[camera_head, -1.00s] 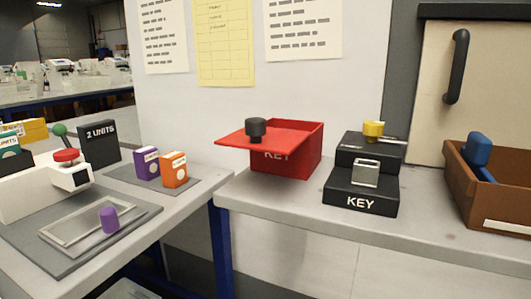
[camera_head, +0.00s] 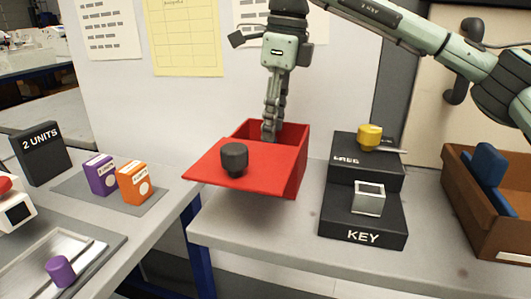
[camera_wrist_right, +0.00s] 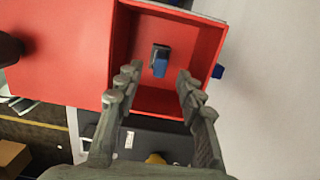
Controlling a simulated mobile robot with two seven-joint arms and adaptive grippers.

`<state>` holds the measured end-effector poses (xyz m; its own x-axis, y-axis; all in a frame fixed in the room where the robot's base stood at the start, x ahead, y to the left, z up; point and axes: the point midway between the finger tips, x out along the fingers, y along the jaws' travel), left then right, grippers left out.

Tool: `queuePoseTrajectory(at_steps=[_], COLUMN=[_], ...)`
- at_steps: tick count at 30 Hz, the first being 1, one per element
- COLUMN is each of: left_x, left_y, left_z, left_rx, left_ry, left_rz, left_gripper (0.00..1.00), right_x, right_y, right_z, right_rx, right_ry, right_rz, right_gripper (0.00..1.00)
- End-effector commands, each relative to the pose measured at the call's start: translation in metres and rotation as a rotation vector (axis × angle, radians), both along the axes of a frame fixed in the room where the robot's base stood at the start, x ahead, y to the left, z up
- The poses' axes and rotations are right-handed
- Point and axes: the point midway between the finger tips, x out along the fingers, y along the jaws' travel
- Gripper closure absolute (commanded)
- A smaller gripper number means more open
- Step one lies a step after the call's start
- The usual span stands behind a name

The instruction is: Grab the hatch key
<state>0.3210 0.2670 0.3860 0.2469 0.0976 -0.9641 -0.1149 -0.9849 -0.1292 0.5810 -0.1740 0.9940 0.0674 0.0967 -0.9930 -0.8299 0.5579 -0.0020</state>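My right gripper (camera_head: 269,132) reaches down into the open red box (camera_head: 290,160) from above; the box hides its fingertips in the head view. In the right wrist view the gripper (camera_wrist_right: 157,74) is open, its fingers spread on either side of a small blue and dark object (camera_wrist_right: 160,60) on the box floor. This object lies between the fingers, apart from both, and looks like the hatch key; I see no name on it. The red lid (camera_head: 210,165) with its black knob (camera_head: 234,158) is off to the left of the opening. My left gripper is not in view.
A black stepped stand (camera_head: 362,222) marked KEY holds a metal square socket (camera_head: 368,197) and a yellow-knobbed piece (camera_head: 369,136). A brown bin (camera_head: 512,232) with blue items stands at right. Purple (camera_head: 100,174) and orange (camera_head: 134,183) boxes sit on the left table.

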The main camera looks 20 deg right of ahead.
Motion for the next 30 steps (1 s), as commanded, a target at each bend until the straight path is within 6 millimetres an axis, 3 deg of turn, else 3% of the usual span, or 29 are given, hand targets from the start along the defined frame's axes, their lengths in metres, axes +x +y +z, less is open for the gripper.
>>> queuePoseTrajectory(at_steps=[7,17,26,30], left_x=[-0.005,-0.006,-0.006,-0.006], left_y=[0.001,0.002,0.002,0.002], left_z=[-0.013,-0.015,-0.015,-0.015], left_rx=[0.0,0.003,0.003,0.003], left_ry=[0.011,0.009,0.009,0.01], left_rz=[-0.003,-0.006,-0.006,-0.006], left_gripper=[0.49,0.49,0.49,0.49], right_x=[0.002,0.003,0.003,0.003], right_y=[0.004,0.006,0.006,0.006], right_z=[-0.035,-0.043,-0.042,-0.042], right_rx=[0.002,0.004,0.004,0.004], right_ry=[0.001,-0.001,-0.001,-0.001], right_rz=[-0.003,-0.004,-0.004,-0.004], right_gripper=[0.62,0.63,1.0,1.0])
